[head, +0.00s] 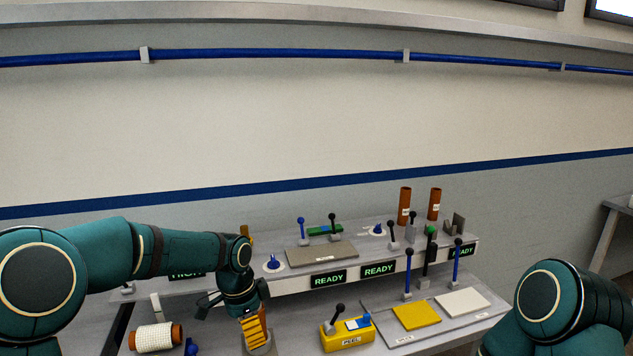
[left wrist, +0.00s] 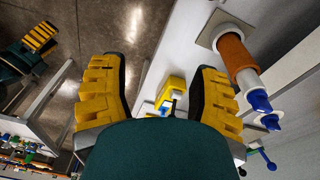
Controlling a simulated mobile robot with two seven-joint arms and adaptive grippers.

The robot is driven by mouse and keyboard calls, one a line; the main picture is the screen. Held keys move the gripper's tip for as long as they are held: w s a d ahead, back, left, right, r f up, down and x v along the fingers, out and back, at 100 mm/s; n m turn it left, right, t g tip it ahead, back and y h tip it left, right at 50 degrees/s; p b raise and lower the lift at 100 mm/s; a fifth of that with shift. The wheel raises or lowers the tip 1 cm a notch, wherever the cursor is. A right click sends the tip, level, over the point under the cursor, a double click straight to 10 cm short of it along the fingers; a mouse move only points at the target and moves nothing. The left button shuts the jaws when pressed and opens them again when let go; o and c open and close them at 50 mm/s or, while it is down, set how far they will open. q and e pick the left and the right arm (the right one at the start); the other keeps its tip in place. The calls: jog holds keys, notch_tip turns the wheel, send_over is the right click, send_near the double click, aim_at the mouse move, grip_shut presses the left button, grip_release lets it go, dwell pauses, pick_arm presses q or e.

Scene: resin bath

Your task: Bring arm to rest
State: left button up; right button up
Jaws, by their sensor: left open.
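My left arm reaches in from the left in the head view. Its gripper (head: 255,330) hangs down at the front of the bench, by a grey block there. In the left wrist view the two yellow ribbed fingers of this gripper (left wrist: 158,68) stand wide apart with nothing held between them. A yellow object (left wrist: 172,92) shows beyond the gap. My right arm (head: 550,305) shows only in part at the lower right of the head view, its gripper outside that view. Yellow ribbed pads of my right gripper (left wrist: 42,36) show at the left wrist view's upper left; their opening is unclear.
A white mesh roll (head: 154,338) lies left of the left gripper, and a yellow box (head: 346,336) with a lever stands to its right. A yellow sheet (head: 416,316) and a white sheet (head: 462,302) lie further right. Levers and brown cylinders (head: 404,206) stand on the raised shelf.

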pick_arm(q)
notch_tip(320, 180, down, 12)
jog(key=s+d+n+h+b, duration=0.1)
jog(key=s+d+n+b, duration=0.1)
jog(key=d, duration=0.1)
jog(key=s+f+n+t+h+b, duration=0.1)
jog(key=s+f+n+b, duration=0.3)
jog(key=s+f+n, duration=0.8)
jog(key=s+f, duration=0.6)
jog(key=f, duration=0.1)
jog(key=shift+s+d+f+t+h, duration=0.15)
jog(key=shift+s+d+t+h, duration=0.15)
jog(key=shift+s+d+t, duration=0.1)
pick_arm(e)
notch_tip(320, 180, down, 8)
jog(key=shift+w+a, duration=0.2)
jog(key=shift+w, duration=0.1)
pick_arm(q)
jog(key=shift+c, duration=0.2)
